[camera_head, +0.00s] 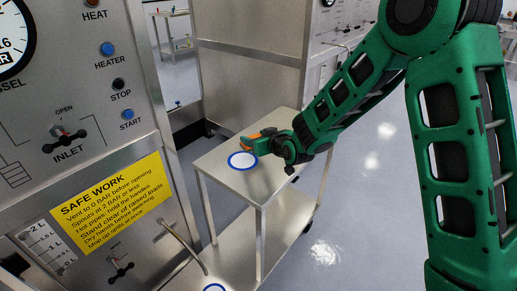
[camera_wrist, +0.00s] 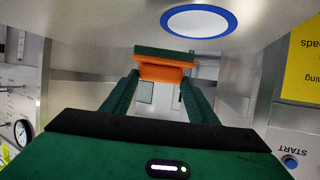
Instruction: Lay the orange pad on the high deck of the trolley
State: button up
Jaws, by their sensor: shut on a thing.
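My gripper (camera_head: 274,141) is shut on the orange pad (camera_head: 257,137), which sits over the high deck (camera_head: 227,175) of the trolley, just behind a white disc with a blue ring (camera_head: 242,160). In the wrist view the orange pad (camera_wrist: 165,73) spans the space between the two dark green fingers (camera_wrist: 158,88), with a dark green bar along one side of it. The ringed disc also shows there (camera_wrist: 198,20), apart from the pad. I cannot tell whether the pad touches the deck.
A steel panel with a yellow safety sign (camera_head: 112,200), an inlet valve and a row of buttons stands at the left. A bent metal handle (camera_head: 183,246) sticks out below it. A steel cabinet (camera_head: 250,75) stands behind the trolley. The trolley's low deck (camera_head: 235,262) has another ringed disc.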

jog(key=shift+w+d+f, duration=0.25)
jog(key=shift+d+f, duration=0.15)
jog(key=shift+d, duration=0.2)
jog(key=shift+f, duration=2)
jog(key=o, duration=1)
jog(key=shift+o, duration=0.2)
jog(key=v, duration=1.2)
